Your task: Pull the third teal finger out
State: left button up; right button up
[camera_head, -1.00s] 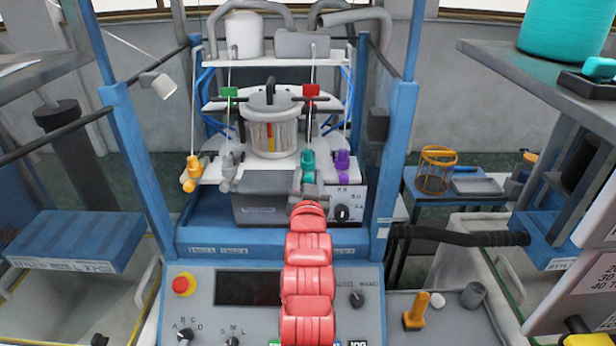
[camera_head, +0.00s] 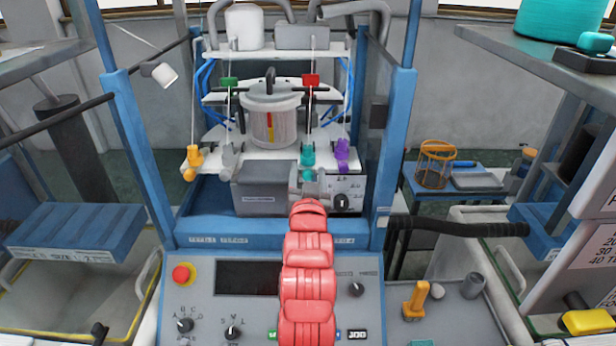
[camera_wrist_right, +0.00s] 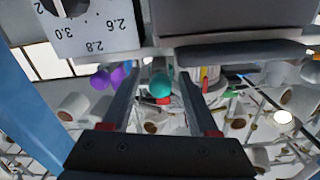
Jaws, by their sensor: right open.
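The teal finger (camera_head: 308,157) hangs third from the left at the front edge of the machine's white plate. My right gripper (camera_head: 307,184), on the red arm, is just below and in front of it, open. In the right wrist view the teal finger's round end (camera_wrist_right: 161,85) shows between the two open jaws (camera_wrist_right: 159,74), with visible gaps on both sides. I cannot tell how deep it sits between them. My left gripper is not in view.
The purple finger (camera_head: 342,154) is close on the right; the grey finger (camera_head: 229,158) and yellow finger (camera_head: 193,162) are on the left. A grey box (camera_head: 262,188) and a numbered dial (camera_head: 342,202) sit below the plate. Blue posts (camera_head: 397,150) flank the machine.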

jog(key=s+p, duration=1.2)
jog(key=s, duration=0.5)
jog(key=shift+s+p, duration=0.25)
jog(key=shift+p, duration=0.05)
